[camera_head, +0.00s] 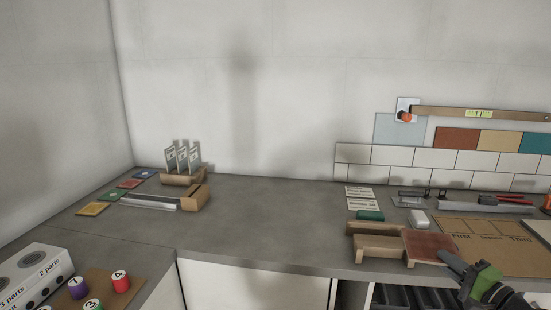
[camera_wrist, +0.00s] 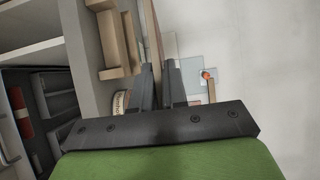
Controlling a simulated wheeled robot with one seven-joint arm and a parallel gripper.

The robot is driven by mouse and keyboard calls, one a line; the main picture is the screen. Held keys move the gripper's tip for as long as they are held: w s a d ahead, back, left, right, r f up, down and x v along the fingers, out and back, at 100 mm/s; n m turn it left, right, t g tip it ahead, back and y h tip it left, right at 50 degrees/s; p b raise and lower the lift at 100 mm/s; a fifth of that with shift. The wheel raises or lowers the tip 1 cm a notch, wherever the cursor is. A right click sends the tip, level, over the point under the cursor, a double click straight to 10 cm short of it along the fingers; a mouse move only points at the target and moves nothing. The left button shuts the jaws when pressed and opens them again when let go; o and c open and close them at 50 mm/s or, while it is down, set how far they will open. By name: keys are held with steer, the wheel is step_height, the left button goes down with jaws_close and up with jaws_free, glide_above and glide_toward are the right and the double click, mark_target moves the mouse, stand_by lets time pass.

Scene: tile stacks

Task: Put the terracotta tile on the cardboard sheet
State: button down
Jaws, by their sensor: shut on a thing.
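The terracotta tile (camera_head: 428,244) is in the head view, beside the right end of the wooden stand and left of the cardboard sheet. My gripper (camera_head: 443,255) is shut on its right edge. In the wrist view the tile (camera_wrist: 152,38) shows as a thin brown strip, nearly edge-on, running to my gripper's fingers (camera_wrist: 161,80). I cannot tell how high it is above the counter. The cardboard sheet (camera_head: 483,262) lies flat on the counter at the right, with printed words, "First" and "Third" among them. My gripper hides part of its near left edge.
The wooden stand (camera_head: 380,249) is just left of the tile. Several tools lie behind the sheet. Open drawers (camera_head: 410,297) are below the counter edge. The middle counter (camera_head: 270,225) is clear.

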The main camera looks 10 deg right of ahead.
steer(key=shift+s+a+f+y, duration=0.15)
steer(key=shift+s+a+y, duration=0.15)
steer(key=shift+a+y, duration=0.1)
steer(key=s+a+f+n+g+y+p, duration=0.1)
steer(key=a+f+n+g+y+p, duration=0.1)
steer(key=a, duration=0.8)
steer(key=s+a+f+n+g+y+p, duration=0.1)
steer(key=a+f+n+g+y+p, duration=0.1)
steer(key=a, duration=0.8)
steer(key=s+a+f+n+g+y+p, duration=0.1)
steer(key=a+f+n+g+y+p, duration=0.1)
steer(key=a+f, duration=0.5)
steer(key=a+n+g+y, duration=0.1)
steer(key=a+n+y, duration=0.1)
steer(key=a+y, duration=0.1)
steer(key=shift+s+a+p, duration=0.15)
steer(key=shift+a+p, duration=0.2)
steer(key=shift+a, duration=0.2)
